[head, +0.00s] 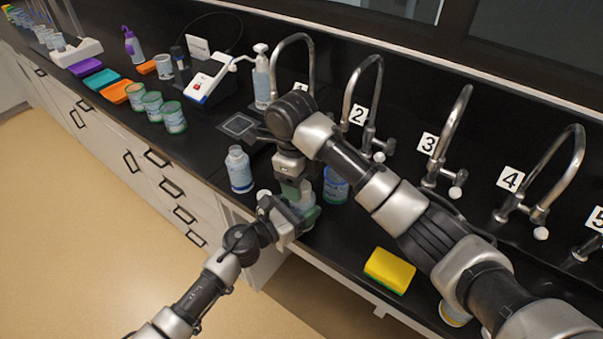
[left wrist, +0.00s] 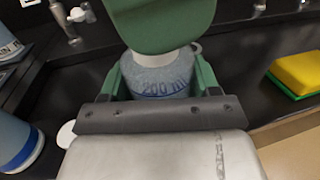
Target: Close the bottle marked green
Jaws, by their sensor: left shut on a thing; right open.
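A clear bottle with blue "200 ml" print (left wrist: 160,82) stands between the green finger pads of my left gripper (left wrist: 158,88), which is shut on its body. In the head view my left gripper (head: 301,212) comes in from the front at the counter edge. My right gripper (head: 292,190) is open directly above, its green pads at the bottle's top. One pad covers the bottle's mouth in the left wrist view, so I cannot tell whether a cap is there. A second bottle (head: 239,171) stands to the left, a third (head: 336,187) to the right. No green mark shows.
A white disc, perhaps a cap (head: 263,194), lies left of the held bottle. A yellow sponge (head: 389,270) lies on the counter to the right. Numbered curved taps (head: 445,140) line the back. Jars (head: 173,117) and coloured trays (head: 114,92) stand farther left.

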